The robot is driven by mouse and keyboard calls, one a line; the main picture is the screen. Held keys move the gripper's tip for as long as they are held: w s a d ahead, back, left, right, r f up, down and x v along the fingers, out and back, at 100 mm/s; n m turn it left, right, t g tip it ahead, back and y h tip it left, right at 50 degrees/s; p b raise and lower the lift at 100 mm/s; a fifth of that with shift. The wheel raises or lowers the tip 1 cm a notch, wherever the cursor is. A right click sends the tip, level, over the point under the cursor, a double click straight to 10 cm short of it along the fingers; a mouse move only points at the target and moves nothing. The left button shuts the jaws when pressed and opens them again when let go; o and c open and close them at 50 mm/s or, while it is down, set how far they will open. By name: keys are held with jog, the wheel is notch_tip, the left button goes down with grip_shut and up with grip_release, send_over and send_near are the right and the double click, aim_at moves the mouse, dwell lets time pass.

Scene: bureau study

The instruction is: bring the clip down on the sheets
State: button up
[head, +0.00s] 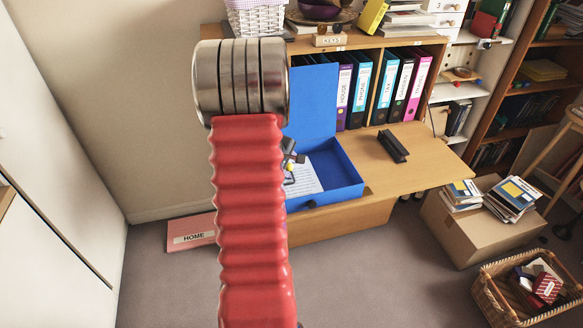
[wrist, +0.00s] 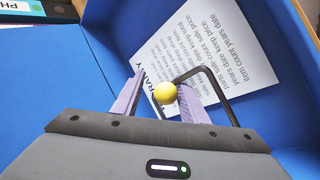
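The blue box file (head: 345,190) lies open on the bureau's flap with its lid up; its inside fills much of the wrist view (wrist: 60,110). A printed white sheet (head: 304,181) lies in it and shows in the wrist view (wrist: 215,50). The clip (wrist: 205,70) is a black wire frame with a yellow ball knob (wrist: 165,93). My gripper (wrist: 163,85) is over the box, its two pale purple fingers apart, with the knob between them in the picture. A gap shows left of the knob; contact on the right is unclear. The clip's height over the sheet is unclear.
My red arm hides the box's left part in the head view. A dark bar-shaped object (head: 393,146) lies on the wooden flap (head: 430,160) to the right. Upright ring binders (head: 388,85) stand behind. A cardboard box (head: 460,225) and a wicker basket (head: 500,305) are on the floor.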

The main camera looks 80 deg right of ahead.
jog(key=v, duration=1.3)
jog(key=shift+a+r, duration=0.25)
dwell(0.8)
